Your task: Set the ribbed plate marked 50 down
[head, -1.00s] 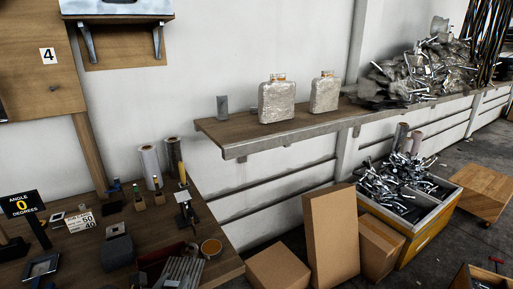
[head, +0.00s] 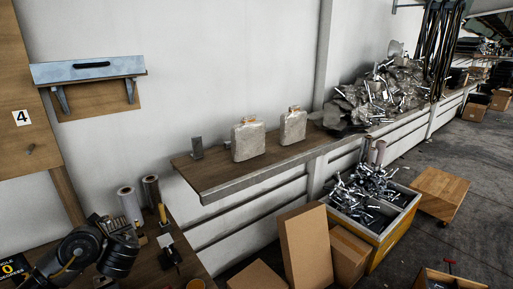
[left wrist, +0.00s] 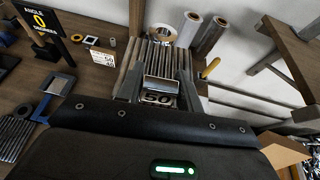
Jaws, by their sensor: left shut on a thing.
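The ribbed plate marked 50 (left wrist: 150,54) shows in the left wrist view, with grey ribs and a block bearing the number 50 at its near end. My left gripper (left wrist: 157,88) is shut on that block, one finger on each side. The plate is over the wooden bench (left wrist: 92,27); whether its underside touches the bench is hidden. In the head view my left arm is at the lower left, and I cannot make out the plate there. My right gripper is in neither view.
A small 50/40 card (left wrist: 103,58), an angle sign (left wrist: 40,20) and another ribbed plate (left wrist: 14,138) are left of the held plate. A round roll (left wrist: 163,36) and upright rolls (left wrist: 196,32) stand beyond it. A wall shelf (head: 235,172) is to the right.

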